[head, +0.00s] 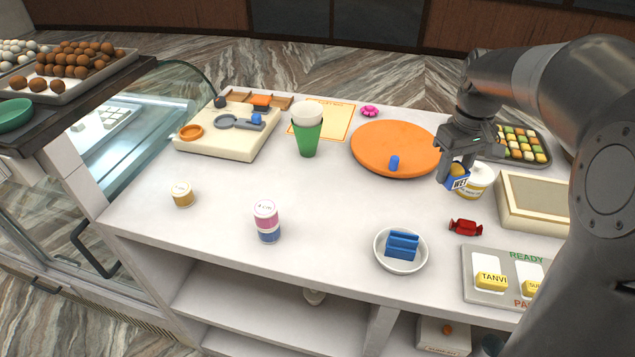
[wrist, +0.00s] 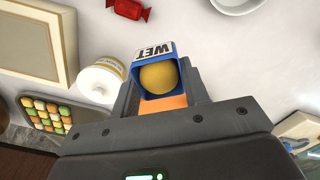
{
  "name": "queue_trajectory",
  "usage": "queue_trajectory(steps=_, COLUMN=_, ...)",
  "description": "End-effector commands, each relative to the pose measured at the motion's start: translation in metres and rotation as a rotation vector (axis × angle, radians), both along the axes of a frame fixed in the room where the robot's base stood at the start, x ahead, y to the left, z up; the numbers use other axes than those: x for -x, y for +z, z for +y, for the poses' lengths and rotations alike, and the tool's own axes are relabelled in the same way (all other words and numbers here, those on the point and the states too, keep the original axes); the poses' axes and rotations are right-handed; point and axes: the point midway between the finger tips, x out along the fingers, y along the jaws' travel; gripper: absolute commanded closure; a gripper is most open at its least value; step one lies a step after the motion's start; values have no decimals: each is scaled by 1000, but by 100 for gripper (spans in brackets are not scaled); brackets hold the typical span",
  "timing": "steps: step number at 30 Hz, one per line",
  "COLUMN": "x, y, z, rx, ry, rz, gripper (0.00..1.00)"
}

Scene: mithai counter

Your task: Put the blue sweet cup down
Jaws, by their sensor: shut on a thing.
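The blue sweet cup (head: 456,184) has a white label reading WET and holds a round yellow sweet. In the wrist view the cup (wrist: 137,85) and the yellow sweet (wrist: 158,77) show between the fingers. My gripper (head: 457,168) is shut on the cup, above the right part of the white counter. In the head view the cup overlaps the left edge of a white tub (head: 480,180). I cannot tell its exact height above the counter.
A bowl (head: 378,252) with a blue piece, a red wrapped sweet (head: 465,228), a labelled READY tray (head: 478,292) and a beige box (head: 508,215) lie nearby. The counter's middle is clear.

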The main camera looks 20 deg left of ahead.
Motion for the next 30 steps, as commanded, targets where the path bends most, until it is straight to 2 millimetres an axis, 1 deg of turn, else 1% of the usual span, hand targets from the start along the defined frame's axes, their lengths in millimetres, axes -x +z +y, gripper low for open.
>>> queue_trajectory(steps=1, x=-9, y=0, z=26, rx=0, ry=119, rz=1, gripper=81)
queue_trajectory(steps=2, x=-14, y=0, z=41, rx=1, ry=192, rz=2, gripper=81)
queue_trajectory(steps=3, x=-19, y=0, z=60, rx=1, ry=289, rz=1, gripper=81)
queue_trajectory(steps=5, x=-25, y=0, z=89, rx=0, ry=428, rz=2, gripper=81)
queue_trajectory(steps=6, x=-27, y=0, z=107, rx=-1, ry=516, rz=3, gripper=81)
queue_trajectory(steps=9, x=-32, y=0, z=147, rx=-2, ry=708, rz=3, gripper=81)
queue_trajectory(steps=12, x=-32, y=-1, z=178, rx=-4, ry=850, rz=2, gripper=81)
queue_trajectory(steps=15, x=-31, y=-1, z=196, rx=-5, ry=937, rz=2, gripper=81)
queue_trajectory(steps=20, x=-31, y=-9, z=219, rx=-7, ry=987, rz=5, gripper=81)
queue_trajectory(steps=30, x=-30, y=-54, z=293, rx=-6, ry=986, rz=4, gripper=81)
